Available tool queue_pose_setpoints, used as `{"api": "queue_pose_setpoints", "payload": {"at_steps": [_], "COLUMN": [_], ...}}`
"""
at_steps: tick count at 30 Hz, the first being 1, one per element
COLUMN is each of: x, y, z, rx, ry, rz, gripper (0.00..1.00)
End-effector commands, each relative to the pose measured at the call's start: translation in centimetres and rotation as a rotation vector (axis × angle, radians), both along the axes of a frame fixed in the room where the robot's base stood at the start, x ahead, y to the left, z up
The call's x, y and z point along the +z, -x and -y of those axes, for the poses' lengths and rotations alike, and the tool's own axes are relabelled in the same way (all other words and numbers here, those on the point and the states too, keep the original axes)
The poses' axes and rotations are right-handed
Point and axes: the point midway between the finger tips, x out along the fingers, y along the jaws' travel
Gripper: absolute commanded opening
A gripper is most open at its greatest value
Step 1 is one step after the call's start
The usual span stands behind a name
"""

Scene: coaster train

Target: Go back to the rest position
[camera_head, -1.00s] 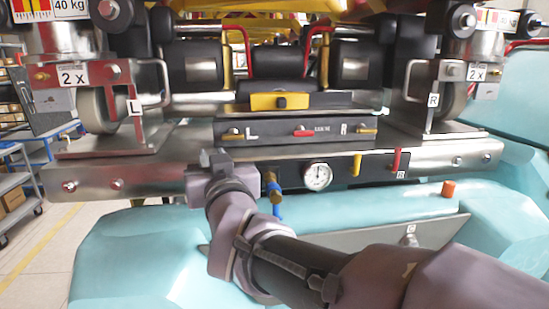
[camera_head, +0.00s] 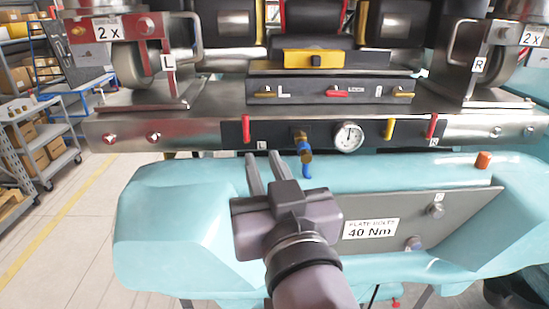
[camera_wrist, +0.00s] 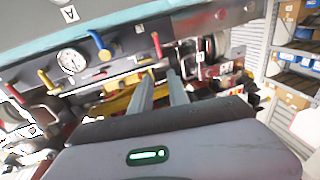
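My gripper (camera_head: 267,172) is in the lower middle of the head view, in front of the teal body and below the train's metal beam. Its two grey fingers are apart with nothing visible between them. In the wrist view the fingers (camera_wrist: 161,90) also stand apart and empty, pointing toward the train's underside. A brass valve with a blue handle (camera_head: 304,150) is just right of the fingertips in the head view; I cannot tell whether they touch anything.
A pressure gauge (camera_head: 348,136) and red and yellow levers sit on the beam (camera_head: 190,130). A plate marked 40 Nm (camera_head: 400,215) is on the teal body (camera_head: 165,215). A cart with boxes (camera_head: 45,140) stands at left. Floor (camera_head: 75,215) at left is clear.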

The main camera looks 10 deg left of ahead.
Motion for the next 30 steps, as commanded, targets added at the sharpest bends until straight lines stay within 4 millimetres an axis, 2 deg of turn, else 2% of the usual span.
{"api": "queue_pose_setpoints", "payload": {"at_steps": [3,5,7,8,10,12,13,15,18,22,30], "x": [0.0,-0.8,-3.5,-5.4,-11.1,-17.2,-19.4,-23.7,-27.7,-29.7,-29.6], "y": [0.0,-0.2,-0.6,-0.7,-0.5,0.9,1.7,4.1,7.5,10.1,10.5], "z": [0.0,0.3,1.3,2.1,4.9,8.4,9.9,13.2,16.7,18.7,18.8], "rx": [0.0,0.004,0.017,0.02,0.009,-0.048,-0.083,-0.182,-0.321,-0.422,-0.433], "ry": [0.0,-0.005,-0.017,-0.025,-0.041,-0.06,-0.071,-0.106,-0.162,-0.209,-0.213], "rz": [-0.001,-0.021,-0.104,-0.166,-0.359,-0.583,-0.674,-0.864,-1.063,-1.189,-1.207], "gripper": [0.21,0.21,0.21,0.21,0.21,0.21,0.21,0.21,0.21,0.21,0.21]}}
